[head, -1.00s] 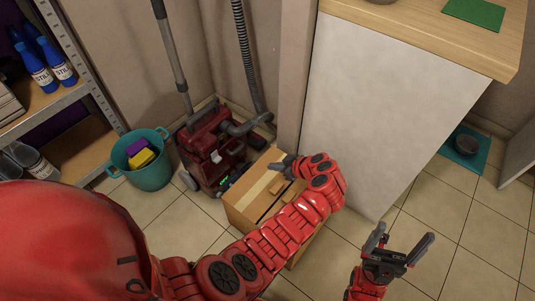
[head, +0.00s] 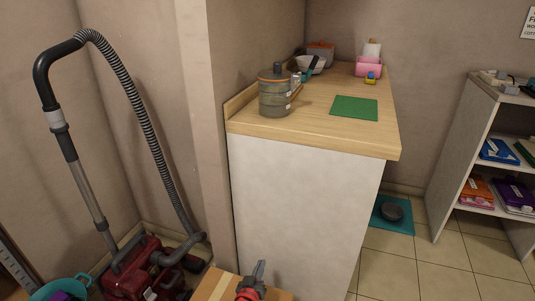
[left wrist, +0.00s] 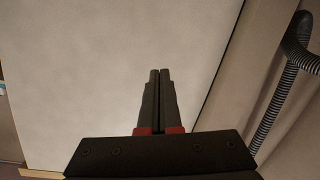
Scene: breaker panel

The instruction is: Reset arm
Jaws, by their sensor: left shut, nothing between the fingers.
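My left gripper (head: 259,268) shows at the bottom middle of the head view, in front of the white counter side. It also shows in the left wrist view (left wrist: 160,73), where its two dark fingers are together with nothing between them. Most of the left arm is out of the head view. My right gripper is in neither current view. No breaker panel shows in these frames.
A counter (head: 318,134) holds a jar (head: 275,95) and a green mat (head: 354,107). A cardboard box (head: 212,286) stands below my left gripper's area. A red vacuum cleaner (head: 142,270) is at left, a shelf unit (head: 447,185) at right. Tiled floor between counter and shelf is mostly clear.

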